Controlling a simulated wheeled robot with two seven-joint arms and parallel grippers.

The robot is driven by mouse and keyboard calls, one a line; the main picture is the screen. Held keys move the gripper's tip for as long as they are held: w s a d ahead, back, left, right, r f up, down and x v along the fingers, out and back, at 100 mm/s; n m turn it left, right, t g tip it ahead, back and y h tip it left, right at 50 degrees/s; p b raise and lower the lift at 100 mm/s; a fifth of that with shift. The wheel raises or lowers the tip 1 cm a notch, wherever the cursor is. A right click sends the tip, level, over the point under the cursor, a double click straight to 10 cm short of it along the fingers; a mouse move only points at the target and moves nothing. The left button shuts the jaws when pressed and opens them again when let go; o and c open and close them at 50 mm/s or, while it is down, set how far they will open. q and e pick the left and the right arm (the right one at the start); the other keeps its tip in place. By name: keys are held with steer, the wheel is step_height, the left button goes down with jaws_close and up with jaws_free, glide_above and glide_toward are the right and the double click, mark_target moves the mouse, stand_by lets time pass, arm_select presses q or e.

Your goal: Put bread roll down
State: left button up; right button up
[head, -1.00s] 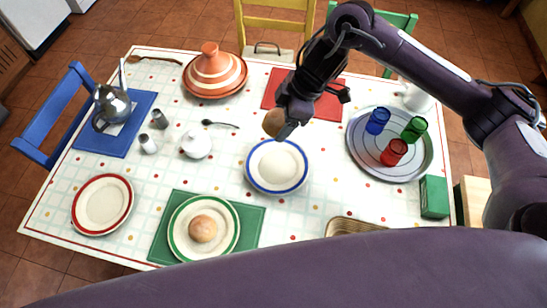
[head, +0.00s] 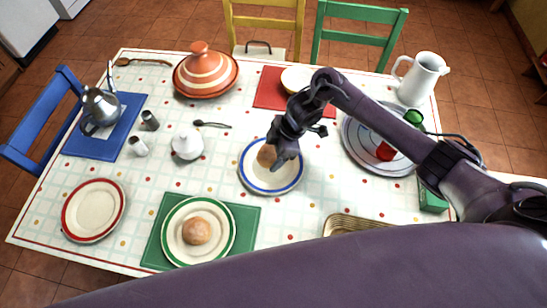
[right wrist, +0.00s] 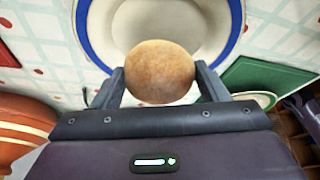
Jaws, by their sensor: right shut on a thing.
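My right gripper (head: 277,157) is shut on a bread roll (head: 266,156) over the blue-rimmed plate (head: 258,184). In the right wrist view the round brown roll (right wrist: 160,72) sits between the two fingers, with the white plate (right wrist: 122,28) behind it. I cannot tell whether the roll touches the plate. A second bread roll (head: 196,231) lies on the green-rimmed plate (head: 168,236) on a green mat. My left gripper is not in view.
A red-rimmed plate (head: 93,210) on the left is empty. A white sugar bowl (head: 187,145) stands left of the blue-rimmed plate. A striped tagine (head: 205,74) and a white jug (head: 422,78) stand farther back.

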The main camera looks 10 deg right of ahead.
mark_target(274, 159)
steer(key=shift+f, duration=1.85)
steer(key=shift+f, duration=0.1)
steer(key=shift+f, duration=0.1)
steer(key=o, duration=1)
steer(key=shift+c, duration=0.2)
steer(key=v, duration=1.2)
steer(key=shift+r, duration=0.3)
